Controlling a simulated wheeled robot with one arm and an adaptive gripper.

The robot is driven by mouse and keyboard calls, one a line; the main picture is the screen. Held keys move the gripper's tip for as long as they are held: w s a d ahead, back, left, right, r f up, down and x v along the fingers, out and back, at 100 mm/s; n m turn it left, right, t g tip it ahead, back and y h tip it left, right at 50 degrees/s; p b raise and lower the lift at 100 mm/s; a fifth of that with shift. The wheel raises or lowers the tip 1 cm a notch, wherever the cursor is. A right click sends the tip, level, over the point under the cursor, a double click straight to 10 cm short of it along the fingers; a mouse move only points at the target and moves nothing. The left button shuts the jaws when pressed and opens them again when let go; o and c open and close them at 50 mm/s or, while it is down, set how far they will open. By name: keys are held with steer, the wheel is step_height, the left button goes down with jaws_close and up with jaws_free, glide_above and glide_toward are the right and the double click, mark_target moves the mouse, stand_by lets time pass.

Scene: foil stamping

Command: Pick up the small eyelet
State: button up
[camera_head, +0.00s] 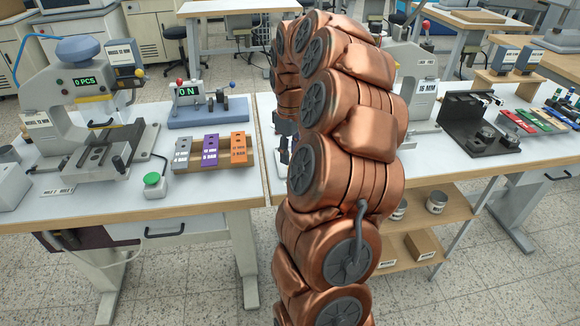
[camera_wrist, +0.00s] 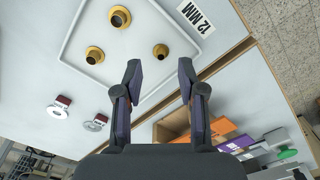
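Three brass eyelets lie in a white tray (camera_wrist: 70,42) in the wrist view. The smallest-looking eyelet (camera_wrist: 160,50) is at the right, just beyond and between my fingertips. A larger eyelet (camera_wrist: 119,17) is at the top and another eyelet (camera_wrist: 95,55) at the left. My gripper (camera_wrist: 160,72) is open, with nothing between its fingers. It appears to be above the tray's near side; the exact height is not clear. In the head view my copper-coloured arm hides the tray and eyelets.
A "12 MM" sign (camera_wrist: 196,17) stands by the tray. Two small round items (camera_wrist: 57,110) (camera_wrist: 95,123) lie left of my gripper. The left table holds a press (camera_head: 85,115), coloured blocks (camera_head: 210,151) and a green button (camera_head: 153,180). A black fixture (camera_head: 474,125) stands right of my arm.

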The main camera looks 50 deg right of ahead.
steer(key=shift+s+f, duration=0.1)
steer(key=shift+f, duration=1.4)
steer(key=shift+c, duration=0.2)
jaws_close()
